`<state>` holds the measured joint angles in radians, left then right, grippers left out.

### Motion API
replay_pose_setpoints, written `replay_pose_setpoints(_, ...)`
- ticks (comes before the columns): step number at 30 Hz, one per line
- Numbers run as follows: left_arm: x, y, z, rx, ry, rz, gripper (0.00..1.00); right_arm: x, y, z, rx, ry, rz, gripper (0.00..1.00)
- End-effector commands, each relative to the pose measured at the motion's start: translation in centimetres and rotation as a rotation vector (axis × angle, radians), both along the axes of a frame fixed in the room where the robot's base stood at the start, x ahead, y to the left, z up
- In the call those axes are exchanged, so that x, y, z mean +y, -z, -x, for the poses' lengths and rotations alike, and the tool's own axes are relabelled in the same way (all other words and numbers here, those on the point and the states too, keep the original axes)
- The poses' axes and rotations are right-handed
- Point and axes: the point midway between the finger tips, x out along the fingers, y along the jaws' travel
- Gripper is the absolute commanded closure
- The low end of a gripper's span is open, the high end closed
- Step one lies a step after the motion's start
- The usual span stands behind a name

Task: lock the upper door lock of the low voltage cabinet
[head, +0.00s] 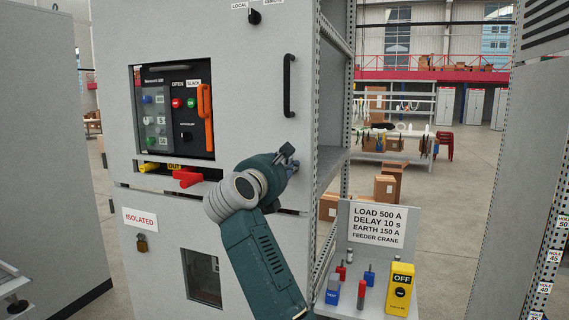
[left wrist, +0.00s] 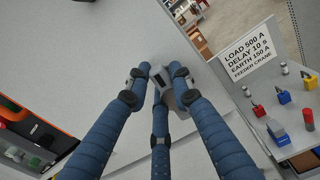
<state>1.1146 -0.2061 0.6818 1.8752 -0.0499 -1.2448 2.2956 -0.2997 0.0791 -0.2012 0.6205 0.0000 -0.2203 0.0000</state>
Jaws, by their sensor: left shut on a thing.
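The low voltage cabinet (head: 230,60) is the light grey one, with its upper door closed against the frame. My left gripper (head: 286,157) is at the right edge of this door, below the black door handle (head: 289,85). In the left wrist view the blue fingers of my left gripper (left wrist: 165,88) close around a small grey block with a dark face (left wrist: 182,78), which looks like the upper door lock. The fingers and wrist hide most of it in the head view, so its turn angle cannot be told. My right gripper is not in view.
A breaker panel (head: 175,112) with an orange handle (head: 205,115) is left of my arm. A red lever (head: 187,177) sits below it. A padlock (head: 141,243) hangs under an ISOLATED sign. A small shelf (head: 350,300) with coloured parts stands at the right, by an open aisle.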

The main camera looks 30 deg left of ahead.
Motion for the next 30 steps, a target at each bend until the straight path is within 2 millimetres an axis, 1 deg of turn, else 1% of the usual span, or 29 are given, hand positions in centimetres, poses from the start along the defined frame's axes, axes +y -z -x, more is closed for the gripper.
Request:
replay_pose_setpoints(3,-0.3,-0.3,0.0,0.020,0.001,-0.097,1.00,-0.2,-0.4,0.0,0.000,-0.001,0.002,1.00)
replay_pose_setpoints(11,-0.8,-0.1,-0.2,0.079,0.002,-0.337,1.00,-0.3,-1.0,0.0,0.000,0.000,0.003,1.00)
replay_pose_setpoints(30,-1.8,0.6,-0.4,0.222,0.002,-0.929,1.00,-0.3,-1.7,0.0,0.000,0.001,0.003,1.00)
